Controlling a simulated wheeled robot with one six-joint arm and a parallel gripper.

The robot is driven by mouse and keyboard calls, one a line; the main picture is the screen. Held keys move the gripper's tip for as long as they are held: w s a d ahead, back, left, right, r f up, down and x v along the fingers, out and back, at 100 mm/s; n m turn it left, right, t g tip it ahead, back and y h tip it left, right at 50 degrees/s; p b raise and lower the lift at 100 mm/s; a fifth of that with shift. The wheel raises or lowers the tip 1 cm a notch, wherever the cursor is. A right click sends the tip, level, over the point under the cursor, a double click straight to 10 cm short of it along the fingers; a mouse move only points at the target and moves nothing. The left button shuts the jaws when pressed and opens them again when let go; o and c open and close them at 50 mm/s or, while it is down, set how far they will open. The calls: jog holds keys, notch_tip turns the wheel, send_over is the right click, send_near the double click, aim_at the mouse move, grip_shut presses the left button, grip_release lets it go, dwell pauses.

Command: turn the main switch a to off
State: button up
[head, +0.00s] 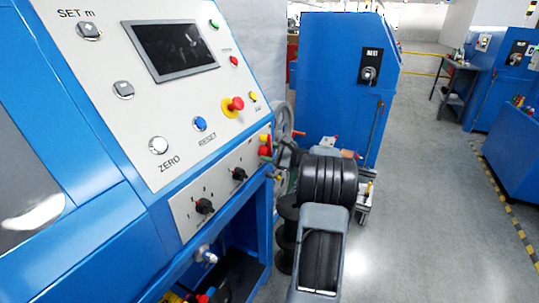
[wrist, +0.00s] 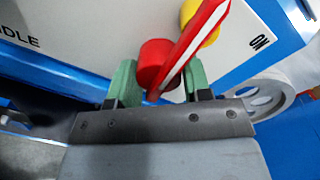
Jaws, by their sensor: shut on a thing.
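A red switch handle (wrist: 192,42) with a round red hub (wrist: 155,62) sits on the pale panel in the wrist view, with a yellow part behind it. The handle lies slanted in that picture. In the head view the red switch (head: 264,150) is at the panel's lower right edge, partly hidden by my gripper (head: 270,162). No "A" mark is readable.
The blue machine's sloped panel has a red mushroom button on yellow (head: 233,104), a blue RESET button (head: 200,124) and black selector knobs (head: 204,206). Another blue cabinet (head: 335,60) with a black switch (head: 369,73) stands behind. Open floor (head: 430,200) lies to the right.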

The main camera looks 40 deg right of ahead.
jog(key=shift+r, duration=0.1)
jog(key=o, duration=1.3)
jog(key=shift+d, duration=0.1)
jog(key=v, duration=1.3)
jog(key=shift+s, duration=0.35)
